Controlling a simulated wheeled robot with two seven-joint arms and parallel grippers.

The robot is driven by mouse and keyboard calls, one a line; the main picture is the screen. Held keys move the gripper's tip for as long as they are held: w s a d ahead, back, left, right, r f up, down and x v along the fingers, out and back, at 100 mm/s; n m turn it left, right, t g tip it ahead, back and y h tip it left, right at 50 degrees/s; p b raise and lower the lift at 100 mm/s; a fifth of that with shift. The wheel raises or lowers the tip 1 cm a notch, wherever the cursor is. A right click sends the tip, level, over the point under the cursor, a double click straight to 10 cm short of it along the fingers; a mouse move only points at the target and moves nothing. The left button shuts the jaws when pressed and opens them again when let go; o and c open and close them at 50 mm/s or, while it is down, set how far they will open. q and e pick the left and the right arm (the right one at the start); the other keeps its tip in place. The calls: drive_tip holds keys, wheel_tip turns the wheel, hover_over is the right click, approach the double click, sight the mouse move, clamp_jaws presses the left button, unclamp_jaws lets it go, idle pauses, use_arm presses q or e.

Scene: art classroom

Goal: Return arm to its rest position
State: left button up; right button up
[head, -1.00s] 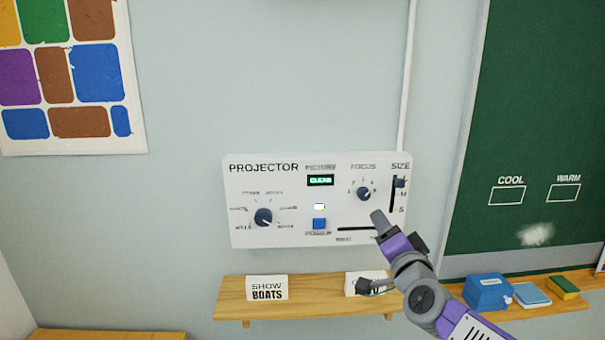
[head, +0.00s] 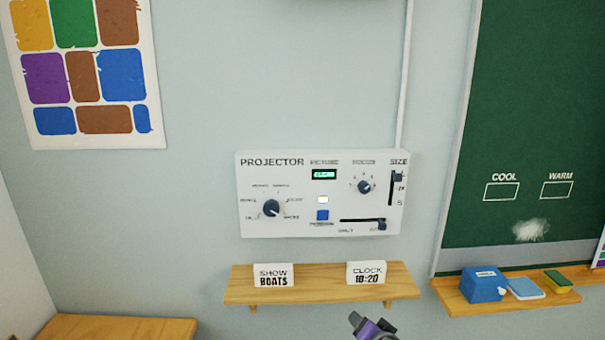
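My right gripper (head: 357,320) shows only as a grey tip and a purple link at the bottom edge of the head view, below the shelf and apart from the panel. The rest of the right arm is out of frame, and I cannot tell whether its fingers are open or shut. My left gripper is not in view. The white projector panel (head: 300,228) is on the wall, with dials, a blue power button (head: 322,215), a SIZE slider (head: 397,177) and a lower slider whose knob (head: 382,225) is at the right end. Its small screen (head: 324,174) reads CLEAR.
A wooden shelf (head: 325,282) under the panel holds a SHOW BOATS card (head: 273,275) and a CLOCK 10:20 card (head: 366,273). At right, a chalkboard (head: 535,100) has a ledge with a blue box (head: 484,285). A wooden surface (head: 120,328) is at lower left.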

drive_tip(key=s+a+f+n+g, duration=0.15)
drive_tip(key=s+f, duration=0.25)
drive_tip(key=f, duration=0.4)
drive_tip(key=s+f+g+y, duration=0.1)
drive_tip(key=s+f+g, duration=0.2)
drive_tip(key=s+f, duration=0.35)
drive_tip(key=s+a+f+n+g, duration=0.1)
drive_tip(key=s+f+g, duration=0.15)
drive_tip(key=f, duration=0.75)
drive_tip(key=s+a+f+n+g, duration=0.1)
drive_tip(key=s+f+g, duration=0.1)
drive_tip(key=s+f, duration=0.3)
drive_tip(key=s+a+f+g+y, duration=0.1)
drive_tip(key=s+f, duration=0.3)
drive_tip(key=s, duration=0.9)
drive_tip(key=shift+s+a+f+n+g, duration=0.2)
drive_tip(key=shift+a+f+n+g, duration=0.15)
drive_tip(key=shift+a+g, duration=0.5)
drive_tip(key=shift+d, duration=0.1)
